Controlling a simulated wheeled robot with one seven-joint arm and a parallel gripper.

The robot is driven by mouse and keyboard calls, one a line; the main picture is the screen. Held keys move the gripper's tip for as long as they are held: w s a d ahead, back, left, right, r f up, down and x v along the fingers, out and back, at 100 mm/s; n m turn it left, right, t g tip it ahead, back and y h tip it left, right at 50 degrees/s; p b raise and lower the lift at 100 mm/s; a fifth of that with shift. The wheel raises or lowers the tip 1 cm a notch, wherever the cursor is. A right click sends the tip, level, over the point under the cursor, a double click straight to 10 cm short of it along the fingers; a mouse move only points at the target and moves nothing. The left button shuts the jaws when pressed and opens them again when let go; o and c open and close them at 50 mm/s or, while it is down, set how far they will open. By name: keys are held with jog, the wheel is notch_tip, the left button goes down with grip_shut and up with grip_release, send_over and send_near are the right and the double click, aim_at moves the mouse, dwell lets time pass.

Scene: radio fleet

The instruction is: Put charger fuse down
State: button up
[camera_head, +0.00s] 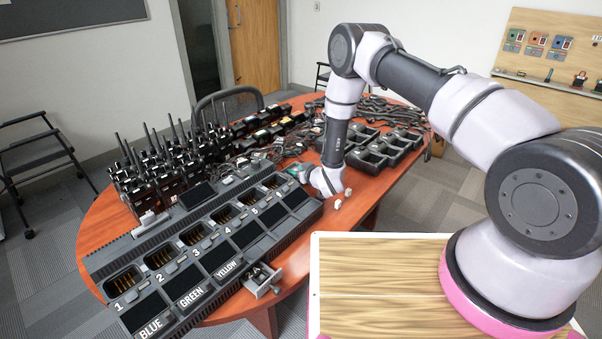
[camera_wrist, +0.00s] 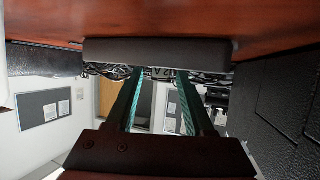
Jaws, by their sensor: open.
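My gripper (camera_head: 294,169) is low over the table beside the far right end of the long charger (camera_head: 105,262). In the wrist view the two teal fingers of my gripper (camera_wrist: 160,72) stand apart, open. A small dark piece with lettering like "12 A" (camera_wrist: 163,73) shows between the fingertips. It may be the charger fuse; I cannot tell whether it touches a finger. A dark grey bar (camera_wrist: 155,52) lies just beyond the fingertips, against the table. In the head view the fuse cannot be made out near my gripper.
Several radios (camera_head: 150,180) stand behind the charger. Tangled cables (camera_head: 255,150) and black charger cups (camera_head: 378,150) cover the far table. Two small white pieces (camera_head: 338,204) lie near the right edge. A small metal tray (camera_head: 262,280) juts from the charger's front.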

jog(key=v, duration=1.2)
jog(key=shift+r, duration=0.1)
jog(key=w+d+r+m+h, duration=0.15)
jog(key=d+r, duration=0.25)
jog(key=r, duration=0.5)
jog(key=w+d+r+m+h, duration=0.1)
jog(key=w+d+r, duration=0.25)
jog(key=r, duration=0.55)
jog(key=w+d+r+m+h, duration=0.2)
jog(key=d+r, duration=0.2)
jog(key=r, duration=0.4)
jog(key=s+d+r+m+g+h, duration=0.1)
jog(key=s+d+r+m, duration=0.1)
jog(key=s+d+r, duration=0.45)
jog(key=s+d+r+m+g, duration=0.2)
jog(key=s+d+r, duration=0.2)
jog(key=s+r, duration=0.6)
jog(key=s+d+r+m, duration=0.1)
jog(key=s+r, duration=0.2)
jog(key=s, duration=0.5)
jog(key=s+d+r+m+g, duration=0.1)
jog(key=s+r, duration=0.3)
jog(key=s, duration=0.5)
jog(key=shift+r, duration=0.25)
